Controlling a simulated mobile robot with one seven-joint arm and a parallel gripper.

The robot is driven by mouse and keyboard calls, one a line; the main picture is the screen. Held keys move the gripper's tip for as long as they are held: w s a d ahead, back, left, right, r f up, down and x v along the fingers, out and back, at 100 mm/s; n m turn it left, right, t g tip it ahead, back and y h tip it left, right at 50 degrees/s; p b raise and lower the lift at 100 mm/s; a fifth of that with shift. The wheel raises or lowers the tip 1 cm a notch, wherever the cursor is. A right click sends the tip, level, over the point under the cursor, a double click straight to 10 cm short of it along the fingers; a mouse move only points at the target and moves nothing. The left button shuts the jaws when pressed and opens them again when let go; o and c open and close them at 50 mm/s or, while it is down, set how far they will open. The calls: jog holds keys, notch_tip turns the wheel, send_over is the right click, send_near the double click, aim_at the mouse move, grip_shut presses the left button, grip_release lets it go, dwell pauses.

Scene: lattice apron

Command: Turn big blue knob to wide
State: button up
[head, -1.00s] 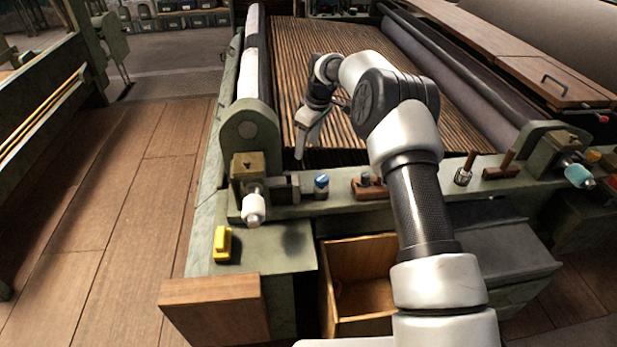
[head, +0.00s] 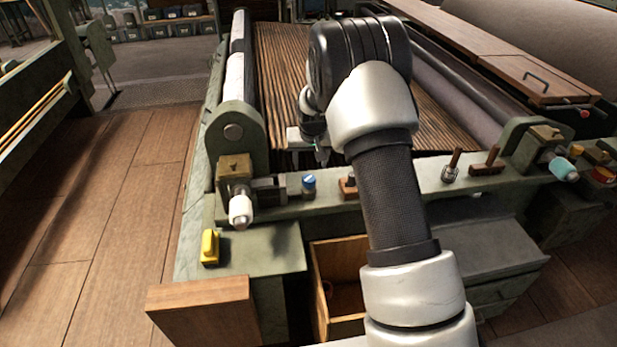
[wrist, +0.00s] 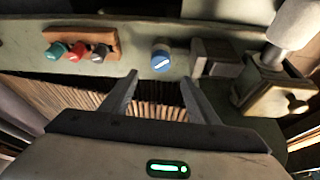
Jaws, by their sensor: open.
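The blue knob (head: 309,182) with a white pointer line stands on the green rail of the machine, right of the dark block. In the wrist view the blue knob (wrist: 161,60) is just beyond and between my fingertips, apart from them. My gripper (wrist: 160,80) is open and empty, with a finger on each side below the knob. In the head view my gripper (head: 318,158) shows partly behind my arm, above the rail close to the knob. Any scale or "wide" mark around the knob is too small to read.
In the wrist view a wooden block with teal, red and grey knobs (wrist: 80,50) is left of the blue knob. A dark block (wrist: 215,58) and a clamp with a white handle (wrist: 290,25) are right of it. A yellow switch (head: 210,247) sits on the front ledge.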

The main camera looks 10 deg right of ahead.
aim_at(309, 178)
jog(key=x, duration=1)
jog(key=shift+f+b, duration=0.1)
jog(key=shift+b, duration=0.2)
jog(key=c, duration=1)
